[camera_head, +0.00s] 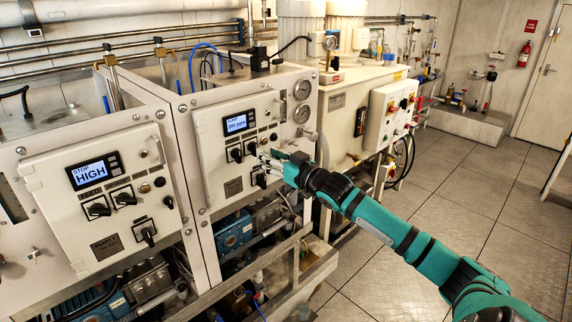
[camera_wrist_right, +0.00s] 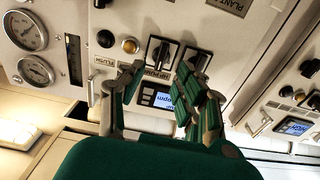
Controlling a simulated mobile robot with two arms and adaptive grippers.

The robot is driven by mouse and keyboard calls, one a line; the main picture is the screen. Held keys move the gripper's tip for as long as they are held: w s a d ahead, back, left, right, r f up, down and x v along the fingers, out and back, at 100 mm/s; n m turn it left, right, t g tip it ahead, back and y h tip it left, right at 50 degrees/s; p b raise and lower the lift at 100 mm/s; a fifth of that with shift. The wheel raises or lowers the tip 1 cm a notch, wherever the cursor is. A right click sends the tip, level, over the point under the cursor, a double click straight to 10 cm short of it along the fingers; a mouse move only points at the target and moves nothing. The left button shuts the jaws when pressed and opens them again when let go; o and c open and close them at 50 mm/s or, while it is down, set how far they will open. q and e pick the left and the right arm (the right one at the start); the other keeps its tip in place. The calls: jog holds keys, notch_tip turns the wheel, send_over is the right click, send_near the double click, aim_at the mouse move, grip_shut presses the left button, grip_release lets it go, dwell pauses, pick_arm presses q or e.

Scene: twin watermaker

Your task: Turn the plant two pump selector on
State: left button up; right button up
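The right-hand control panel (camera_head: 225,172) has a lit blue display (camera_head: 237,123) and black selectors: two side by side (camera_head: 236,155) and one lower down (camera_head: 261,181). In the wrist view the panel is upside down, and its plate (camera_wrist_right: 231,5) begins "PLANT"; the number is hard to read. My right gripper (camera_head: 268,158) is open and empty in front of this panel. In the wrist view its fingertips (camera_wrist_right: 161,70) lie either side of one selector (camera_wrist_right: 158,50), with the other selector (camera_wrist_right: 194,60) beyond the right finger. Contact cannot be told. My left gripper is out of view.
A similar panel (camera_head: 85,205) to the left shows "STOP HIGH". Two pressure gauges (camera_head: 302,89) are right of the plant-side panel. A white cabinet with switches (camera_head: 390,112) stands further right. Tiled floor (camera_head: 480,190) is open at right.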

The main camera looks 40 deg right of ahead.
jog(key=s, duration=0.7)
jog(key=shift+d, duration=0.25)
